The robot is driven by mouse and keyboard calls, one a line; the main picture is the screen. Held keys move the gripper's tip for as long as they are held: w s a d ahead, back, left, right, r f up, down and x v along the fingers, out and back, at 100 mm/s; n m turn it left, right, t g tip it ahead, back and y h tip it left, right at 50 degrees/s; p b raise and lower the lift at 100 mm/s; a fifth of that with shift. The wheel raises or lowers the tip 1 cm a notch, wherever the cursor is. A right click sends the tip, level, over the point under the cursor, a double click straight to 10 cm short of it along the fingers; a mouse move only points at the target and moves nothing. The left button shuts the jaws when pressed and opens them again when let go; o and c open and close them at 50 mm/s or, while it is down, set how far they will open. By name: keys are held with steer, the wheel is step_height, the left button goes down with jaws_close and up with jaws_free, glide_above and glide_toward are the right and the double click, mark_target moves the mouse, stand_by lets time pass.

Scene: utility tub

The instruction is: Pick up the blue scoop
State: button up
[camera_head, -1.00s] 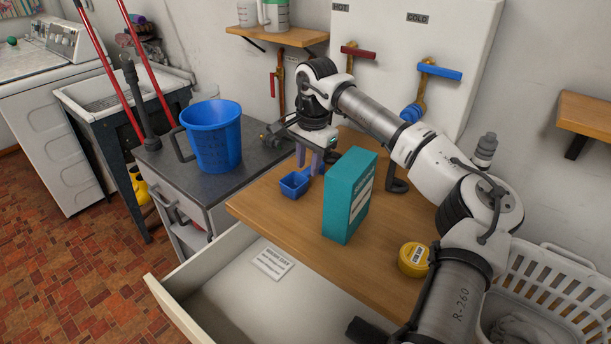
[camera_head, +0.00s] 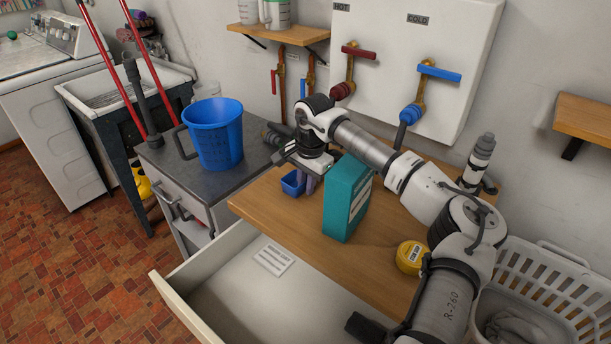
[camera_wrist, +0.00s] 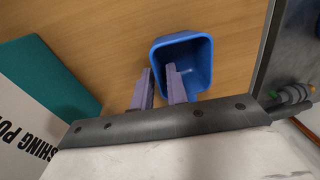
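The blue scoop (camera_head: 291,184) sits on the wooden counter, left of the teal box (camera_head: 347,198). My gripper (camera_head: 308,182) is low over the counter, just right of the scoop and behind the box, which partly hides it. In the wrist view the scoop (camera_wrist: 203,62) shows its open bowl. My gripper (camera_wrist: 159,72) has its two purple fingers apart there, one overlapping the bowl and one left of its wall. I cannot tell whether a finger touches the scoop.
The teal box also stands close in the wrist view (camera_wrist: 45,75). A blue bucket (camera_head: 214,140) stands on the grey cabinet to the left. An open drawer (camera_head: 225,300) lies below the front edge.

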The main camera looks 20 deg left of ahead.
jaws_close()
